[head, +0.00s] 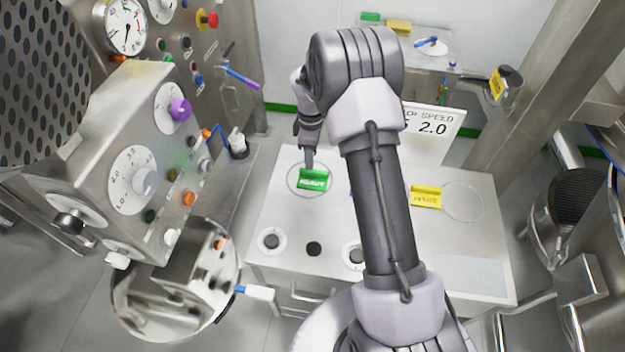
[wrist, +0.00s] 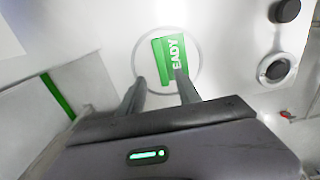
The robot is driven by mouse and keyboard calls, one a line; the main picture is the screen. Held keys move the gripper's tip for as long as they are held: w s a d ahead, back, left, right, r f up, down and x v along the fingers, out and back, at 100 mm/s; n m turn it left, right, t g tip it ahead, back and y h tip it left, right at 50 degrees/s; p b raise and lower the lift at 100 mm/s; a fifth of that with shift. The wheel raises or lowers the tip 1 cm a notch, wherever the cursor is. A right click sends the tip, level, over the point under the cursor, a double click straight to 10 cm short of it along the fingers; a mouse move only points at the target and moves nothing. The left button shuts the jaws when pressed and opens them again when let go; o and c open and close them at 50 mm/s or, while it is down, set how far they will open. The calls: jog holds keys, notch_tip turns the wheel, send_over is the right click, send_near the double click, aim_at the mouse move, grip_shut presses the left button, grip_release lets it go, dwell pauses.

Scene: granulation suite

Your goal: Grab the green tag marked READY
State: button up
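The green tag marked READY (head: 314,180) sits inside a thin ring outline on the pale worktop (head: 285,215). In the wrist view the tag (wrist: 172,55) shows "EADY"; the first letter is covered by the right finger. My gripper (head: 308,165) points down over the tag's back edge in the head view. In the wrist view my gripper (wrist: 160,76) has its two fingers apart, their tips at the tag's near end. The right tip overlaps the tag. Whether the fingers touch it cannot be told.
A yellow tag (head: 426,197) lies to the right beside another ring outline (head: 462,201). A white sign reading 2.0 (head: 432,130) stands behind my arm. Dark round knobs (head: 314,248) line the worktop's front. A control panel (head: 140,165) rises at left. My arm hides the worktop's middle.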

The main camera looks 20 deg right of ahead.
aim_at(314, 170)
jog(key=f, duration=0.1)
jog(key=f+b, duration=0.1)
jog(key=f, duration=0.1)
jog(key=f+b, duration=0.1)
jog(key=f, duration=0.1)
jog(key=shift+s+d+f, duration=0.25)
jog(key=shift+s, duration=0.1)
jog(key=shift+r, duration=0.1)
grip_shut()
